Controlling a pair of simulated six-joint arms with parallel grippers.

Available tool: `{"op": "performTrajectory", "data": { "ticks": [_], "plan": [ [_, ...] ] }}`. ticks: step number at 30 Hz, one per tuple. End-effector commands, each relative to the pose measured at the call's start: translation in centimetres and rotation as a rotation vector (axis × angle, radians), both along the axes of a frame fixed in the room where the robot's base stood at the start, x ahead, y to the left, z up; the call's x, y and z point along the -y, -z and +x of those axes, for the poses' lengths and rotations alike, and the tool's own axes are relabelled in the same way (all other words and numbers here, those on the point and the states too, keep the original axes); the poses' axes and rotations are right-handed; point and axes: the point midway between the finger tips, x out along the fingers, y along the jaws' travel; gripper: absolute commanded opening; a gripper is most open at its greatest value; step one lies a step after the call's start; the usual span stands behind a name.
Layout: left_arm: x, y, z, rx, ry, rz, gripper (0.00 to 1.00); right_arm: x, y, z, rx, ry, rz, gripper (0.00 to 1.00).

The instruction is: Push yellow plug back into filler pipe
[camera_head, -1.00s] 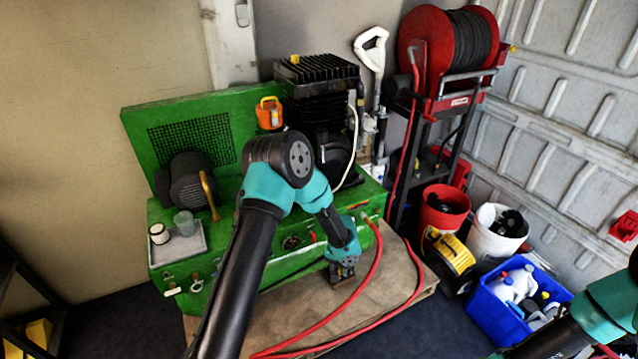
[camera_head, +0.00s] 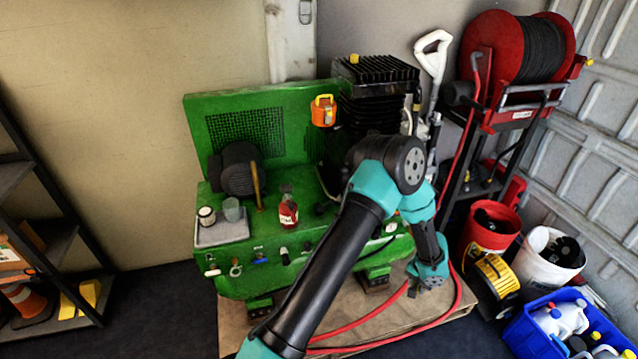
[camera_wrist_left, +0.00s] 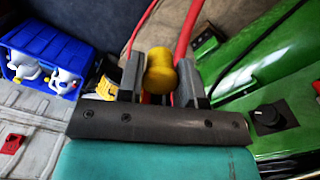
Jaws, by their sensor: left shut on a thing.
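The yellow plug (camera_wrist_left: 159,74) sits between the two fingers of my left gripper (camera_wrist_left: 160,84) in the left wrist view, and the fingers are shut on it. In the head view my left gripper (camera_head: 430,282) hangs low at the right end of the green compressor unit (camera_head: 290,262), above the wooden board and close to the red hose. The plug cannot be made out in the head view. I cannot pick out the filler pipe in either view; my arm hides part of the green unit's right side. My right gripper is not in view.
A red hose (camera_head: 352,322) loops over the wooden board (camera_head: 235,328). A red bucket (camera_head: 490,228), a white bucket (camera_head: 546,258) and a blue crate (camera_head: 530,338) stand at the right. A small tray (camera_head: 222,233) and a red bottle (camera_head: 288,210) sit on the unit.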

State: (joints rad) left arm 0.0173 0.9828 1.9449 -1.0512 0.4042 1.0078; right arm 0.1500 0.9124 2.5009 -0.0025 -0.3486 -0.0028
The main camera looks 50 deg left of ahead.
Motion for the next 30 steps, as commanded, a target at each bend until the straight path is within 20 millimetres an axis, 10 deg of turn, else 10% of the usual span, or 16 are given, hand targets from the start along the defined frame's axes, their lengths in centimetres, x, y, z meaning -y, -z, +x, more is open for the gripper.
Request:
{"op": "performTrajectory", "data": {
  "ticks": [7,16,30],
  "plan": [
    [-5.3,-2.0,1.6,0.006,-0.181,-0.001,0.12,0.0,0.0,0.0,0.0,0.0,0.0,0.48],
    [-17.9,-7.1,2.6,0.006,-0.614,-0.001,0.12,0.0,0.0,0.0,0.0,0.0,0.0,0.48],
    [-36.4,-16.9,-2.2,0.006,-1.312,-0.001,0.12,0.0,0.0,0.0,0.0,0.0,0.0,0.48]
  ]
}}
